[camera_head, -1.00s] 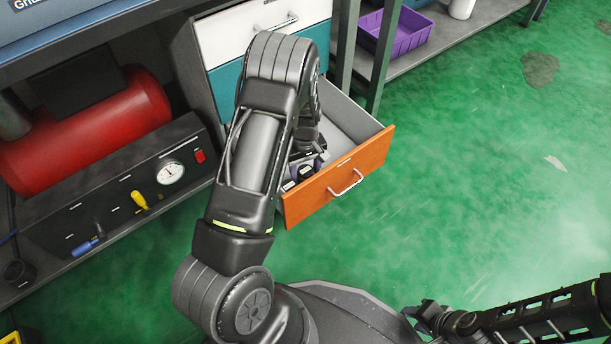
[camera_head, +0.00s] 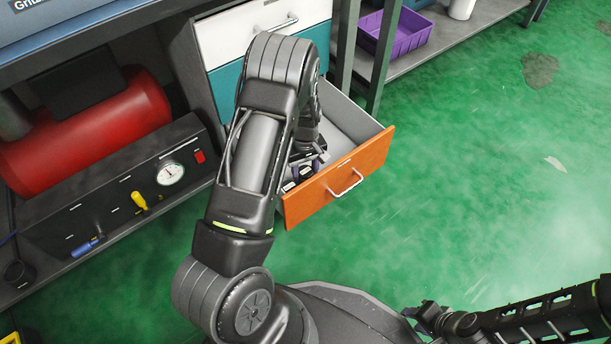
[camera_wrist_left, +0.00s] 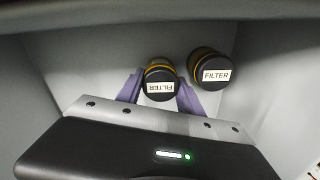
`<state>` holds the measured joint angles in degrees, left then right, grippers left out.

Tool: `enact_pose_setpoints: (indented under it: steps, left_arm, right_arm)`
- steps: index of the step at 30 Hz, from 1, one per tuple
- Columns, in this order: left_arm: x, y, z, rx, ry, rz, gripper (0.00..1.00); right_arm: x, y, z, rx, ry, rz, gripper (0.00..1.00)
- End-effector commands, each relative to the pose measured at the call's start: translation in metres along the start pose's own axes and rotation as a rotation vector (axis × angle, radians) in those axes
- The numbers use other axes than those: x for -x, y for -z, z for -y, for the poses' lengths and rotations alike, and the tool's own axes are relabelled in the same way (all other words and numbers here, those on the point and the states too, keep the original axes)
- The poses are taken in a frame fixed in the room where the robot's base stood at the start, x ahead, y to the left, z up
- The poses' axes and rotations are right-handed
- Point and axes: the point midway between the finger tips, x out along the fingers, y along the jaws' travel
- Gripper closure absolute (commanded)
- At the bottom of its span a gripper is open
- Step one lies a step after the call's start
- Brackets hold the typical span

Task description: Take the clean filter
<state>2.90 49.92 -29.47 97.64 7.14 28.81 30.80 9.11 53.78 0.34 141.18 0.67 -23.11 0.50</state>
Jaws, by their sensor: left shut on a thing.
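Two black filters with yellow bands and white FILTER labels stand in the open drawer. One filter (camera_wrist_left: 159,80) is between the purple fingers of my left gripper (camera_wrist_left: 158,94), which is shut on it. Its label appears upside down. The other filter (camera_wrist_left: 208,68) stands just to the right, outside the fingers. The pictures do not show which one is clean. In the head view my left gripper (camera_head: 305,174) reaches down into the orange-fronted drawer (camera_head: 340,178), and my arm hides part of the inside. My right gripper (camera_head: 428,318) is at the lower right, away from the drawer; its jaws are unclear.
The drawer's side walls and front closely surround my left gripper. A white drawer (camera_head: 262,32) is above it. A purple bin (camera_head: 396,34) sits on a shelf to the right. A red tank (camera_head: 85,130) and a gauge panel (camera_head: 120,185) are left. Green floor (camera_head: 480,180) is clear.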

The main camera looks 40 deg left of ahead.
Motion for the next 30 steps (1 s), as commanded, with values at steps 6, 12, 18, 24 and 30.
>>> enact_pose_setpoints:
  steps: [6,12,18,24,30]
  left_arm:
    - [0.002,0.000,0.000,0.000,0.000,0.000,0.99]
    - [0.025,0.000,0.000,0.001,-0.001,0.000,0.99]
    - [0.066,0.000,-0.001,-0.001,-0.002,0.000,0.99]
    - [0.095,0.000,0.000,0.000,-0.001,0.002,0.99]
    - [0.101,0.000,0.000,0.001,0.000,0.002,0.99]
  right_arm:
    - [0.001,0.000,0.000,0.000,0.000,0.000,0.64]
    - [0.014,-0.001,0.004,0.000,0.000,0.005,0.64]
    - [0.033,-0.002,0.010,0.002,0.000,0.014,0.64]
    - [0.045,-0.003,0.014,0.002,0.000,0.022,0.64]
    - [0.046,-0.004,0.014,0.003,0.000,0.025,0.64]
